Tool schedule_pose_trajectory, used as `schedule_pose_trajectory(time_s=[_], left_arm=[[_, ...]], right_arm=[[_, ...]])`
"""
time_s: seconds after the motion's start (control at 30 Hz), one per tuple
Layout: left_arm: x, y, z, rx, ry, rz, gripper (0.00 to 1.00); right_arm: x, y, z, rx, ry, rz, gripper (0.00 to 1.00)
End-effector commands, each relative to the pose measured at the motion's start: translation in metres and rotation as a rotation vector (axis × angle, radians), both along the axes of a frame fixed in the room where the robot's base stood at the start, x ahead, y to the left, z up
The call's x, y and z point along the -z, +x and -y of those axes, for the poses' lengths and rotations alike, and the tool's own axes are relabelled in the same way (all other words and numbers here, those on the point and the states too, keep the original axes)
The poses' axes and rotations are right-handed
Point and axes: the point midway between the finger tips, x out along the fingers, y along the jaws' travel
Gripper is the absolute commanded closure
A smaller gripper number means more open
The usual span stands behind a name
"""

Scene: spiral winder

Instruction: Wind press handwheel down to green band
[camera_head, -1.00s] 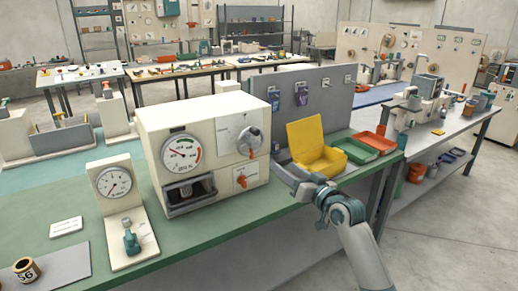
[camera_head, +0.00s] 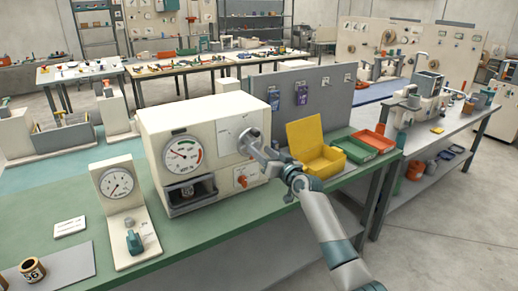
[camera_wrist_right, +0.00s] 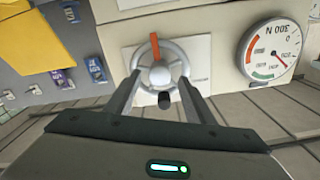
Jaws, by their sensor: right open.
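The press (camera_head: 210,125) is a cream box on the green bench, with a round dial (camera_head: 182,153) on its front. The dial also shows in the wrist view (camera_wrist_right: 272,49), upside down, with a red and a green band; its needle is off the green. The handwheel (camera_wrist_right: 161,62) is a pale ring with a hub, an orange mark and a dark knob (camera_wrist_right: 164,100). My right gripper (camera_head: 252,145) is at the handwheel, hiding part of it. In the wrist view it is open (camera_wrist_right: 161,82), fingers on either side of the wheel; contact is unclear. My left gripper is not in view.
A second gauge on a stand (camera_head: 117,184) is to the left. A yellow bin (camera_head: 318,150) and green tray (camera_head: 366,145) lie to the right, beyond my arm.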

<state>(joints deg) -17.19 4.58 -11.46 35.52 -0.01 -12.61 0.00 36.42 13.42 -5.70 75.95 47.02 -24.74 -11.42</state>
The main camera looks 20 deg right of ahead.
Motion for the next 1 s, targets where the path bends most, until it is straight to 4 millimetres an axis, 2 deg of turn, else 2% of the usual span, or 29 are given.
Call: schedule_pose_trajectory(time_s=[0.2,0.63,0.8,1.0], left_arm=[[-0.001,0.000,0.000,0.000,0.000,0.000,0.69],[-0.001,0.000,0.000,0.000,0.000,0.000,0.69],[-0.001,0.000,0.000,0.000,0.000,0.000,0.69],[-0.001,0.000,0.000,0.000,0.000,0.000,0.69]], right_arm=[[0.000,0.017,-0.004,0.000,0.001,0.000,0.52],[0.000,0.021,-0.005,0.001,0.000,0.000,0.52],[0.000,0.021,-0.005,0.001,0.000,0.000,0.92],[0.000,0.021,-0.005,0.001,0.005,-0.002,0.93]])
